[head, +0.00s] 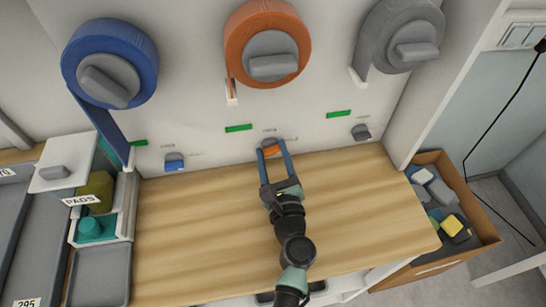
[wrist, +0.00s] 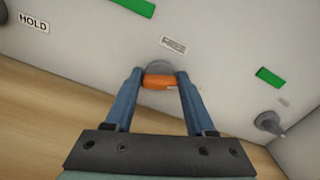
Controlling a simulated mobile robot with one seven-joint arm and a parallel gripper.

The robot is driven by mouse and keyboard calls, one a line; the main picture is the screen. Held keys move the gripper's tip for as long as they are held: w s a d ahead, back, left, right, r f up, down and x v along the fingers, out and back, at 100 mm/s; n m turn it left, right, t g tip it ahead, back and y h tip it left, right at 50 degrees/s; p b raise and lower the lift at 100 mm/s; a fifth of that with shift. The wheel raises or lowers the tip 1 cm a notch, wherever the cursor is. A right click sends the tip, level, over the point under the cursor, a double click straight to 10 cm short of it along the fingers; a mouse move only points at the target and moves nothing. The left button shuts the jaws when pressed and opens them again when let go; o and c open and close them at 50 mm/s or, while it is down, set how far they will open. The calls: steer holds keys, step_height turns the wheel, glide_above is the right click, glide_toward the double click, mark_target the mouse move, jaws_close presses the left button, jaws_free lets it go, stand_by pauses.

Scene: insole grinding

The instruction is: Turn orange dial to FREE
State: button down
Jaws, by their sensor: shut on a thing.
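The orange dial (head: 270,150) sits low on the white wall panel, below the large orange wheel (head: 262,40). My gripper (head: 271,153) reaches it from the front, with one blue finger on each side of it. In the wrist view the orange dial (wrist: 158,81) lies between the two fingertips (wrist: 158,80), and the gripper is shut on it. The dial's orange bar lies roughly across, from finger to finger. A small label (wrist: 173,44) is above the dial, too blurred to read surely. A HOLD label (wrist: 34,22) shows at the upper left.
A blue dial (head: 174,162) and a grey dial (head: 361,132) sit left and right on the panel. Green strips (head: 238,128) are above the dials. The wooden counter (head: 190,230) below is clear. A bin (head: 430,265) of blocks stands at right, a PADS unit (head: 62,183) at left.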

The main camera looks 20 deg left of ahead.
steer(key=n+b, duration=0.1)
steer(key=n, duration=0.1)
steer(key=n+b, duration=0.4)
steer(key=n, duration=0.1)
steer(key=shift+s+f, duration=0.1)
steer(key=shift+f, duration=0.2)
steer(key=n+b, duration=0.2)
steer(key=n, duration=0.1)
steer(key=shift+a+f+n+b, duration=0.1)
steer(key=shift+n+b, duration=0.25)
steer(key=shift+n, duration=0.05)
steer(key=shift+n+b, duration=1)
steer(key=shift+n, duration=0.5)
steer(key=shift+c, duration=1.2)
jaws_free()
steer(key=shift+s, duration=0.1)
steer(key=b+v, duration=0.2)
steer(key=v, duration=0.9)
steer(key=shift+s, duration=0.1)
steer(key=shift+v, duration=0.85)
